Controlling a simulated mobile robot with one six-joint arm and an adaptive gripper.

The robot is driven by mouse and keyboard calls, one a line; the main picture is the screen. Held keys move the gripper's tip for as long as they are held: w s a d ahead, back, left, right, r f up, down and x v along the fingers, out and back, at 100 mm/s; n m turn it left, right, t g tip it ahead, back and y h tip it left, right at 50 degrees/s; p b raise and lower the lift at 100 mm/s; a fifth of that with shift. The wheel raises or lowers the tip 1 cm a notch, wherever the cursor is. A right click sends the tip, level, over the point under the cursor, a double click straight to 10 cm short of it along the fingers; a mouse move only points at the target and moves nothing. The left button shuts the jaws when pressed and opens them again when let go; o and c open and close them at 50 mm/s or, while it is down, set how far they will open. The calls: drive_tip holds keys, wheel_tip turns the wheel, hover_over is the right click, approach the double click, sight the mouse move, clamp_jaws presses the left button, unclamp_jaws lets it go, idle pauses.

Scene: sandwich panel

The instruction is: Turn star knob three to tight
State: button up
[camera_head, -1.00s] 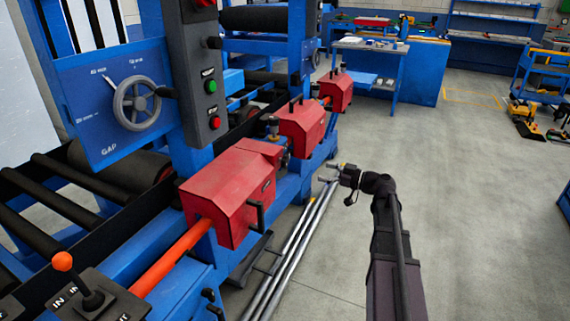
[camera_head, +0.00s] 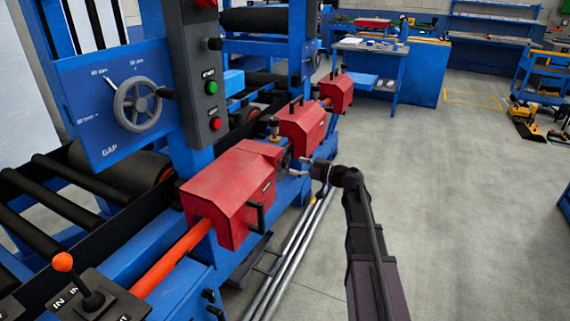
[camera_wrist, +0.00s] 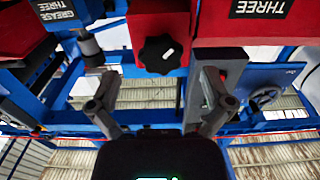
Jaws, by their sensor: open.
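The black star knob (camera_wrist: 160,54) sits on a red block in the wrist view, with a white mark on its face. A label reading THREE (camera_wrist: 262,8) is on the red housing beside it. My gripper (camera_wrist: 157,80) is open and empty, its two fingers spread to either side of the knob's line, the knob appearing beyond the fingertips. In the head view my gripper (camera_head: 308,166) is close to the red housings on the machine's side. Whether the fingers touch anything there is too small to tell.
A label reading GREASE THREE (camera_wrist: 56,12) and a grey cylindrical fitting (camera_wrist: 91,48) are left of the knob. A red housing (camera_head: 230,190) with a black handle stands nearer in the head view. Metal rods (camera_head: 290,255) lie along the machine.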

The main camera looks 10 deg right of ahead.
sight(288, 163)
drive_tip(key=shift+x, duration=2)
drive_tip(key=c, duration=1.1)
